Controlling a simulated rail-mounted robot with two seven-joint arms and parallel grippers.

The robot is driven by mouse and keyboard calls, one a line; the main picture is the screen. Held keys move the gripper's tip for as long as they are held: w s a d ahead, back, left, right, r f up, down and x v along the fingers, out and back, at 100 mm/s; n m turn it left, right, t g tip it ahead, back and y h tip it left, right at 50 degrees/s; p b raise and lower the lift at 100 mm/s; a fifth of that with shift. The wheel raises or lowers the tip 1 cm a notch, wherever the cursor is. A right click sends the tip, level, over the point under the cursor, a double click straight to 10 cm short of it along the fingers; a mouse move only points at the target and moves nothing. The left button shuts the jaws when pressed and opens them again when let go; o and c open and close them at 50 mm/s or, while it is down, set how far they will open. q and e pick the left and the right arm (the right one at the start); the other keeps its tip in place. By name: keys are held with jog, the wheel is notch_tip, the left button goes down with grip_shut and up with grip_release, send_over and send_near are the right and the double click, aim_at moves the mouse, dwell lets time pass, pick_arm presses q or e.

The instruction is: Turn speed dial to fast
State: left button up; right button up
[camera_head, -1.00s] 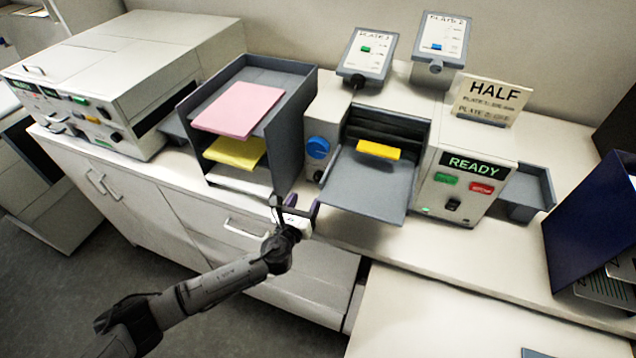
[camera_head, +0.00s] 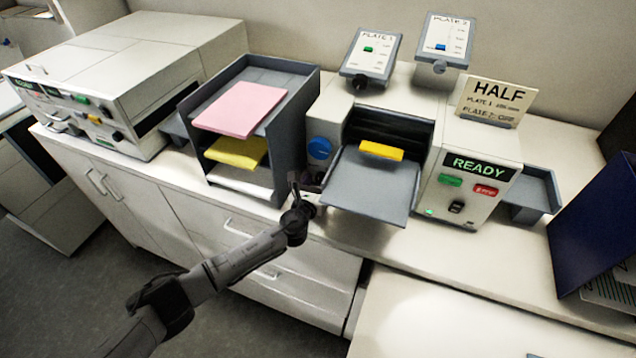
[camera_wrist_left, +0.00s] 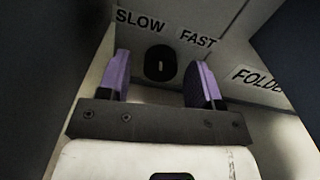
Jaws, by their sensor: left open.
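The speed dial (camera_wrist_left: 160,63) is a small black knob on the machine's pale front, below the SLOW label (camera_wrist_left: 143,19) and the FAST label (camera_wrist_left: 198,39) in the left wrist view. My left gripper (camera_wrist_left: 161,76) is open, with one purple-padded finger at each side of the dial in that view. It looks empty; contact with the dial cannot be made out. In the head view my left gripper (camera_head: 307,186) is at the machine's front below the blue knob (camera_head: 319,148), and it hides the dial there. My right gripper is not in view.
The machine's grey feed tray (camera_head: 368,190) juts out just right of my left gripper. A grey paper rack (camera_head: 290,135) stands close on its left. The READY panel (camera_head: 478,167) is further right.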

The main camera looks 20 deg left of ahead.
pick_arm(q)
jog(key=c, duration=0.9)
jog(key=shift+r+m+p, duration=0.25)
jog(key=shift+m+p, duration=0.55)
jog(key=shift+p, duration=0.1)
jog(key=shift+f+m+p, duration=0.15)
jog(key=shift+m+p, duration=0.2)
jog(key=shift+m, duration=0.25)
jog(key=shift+f, duration=0.1)
jog(key=o, duration=0.9)
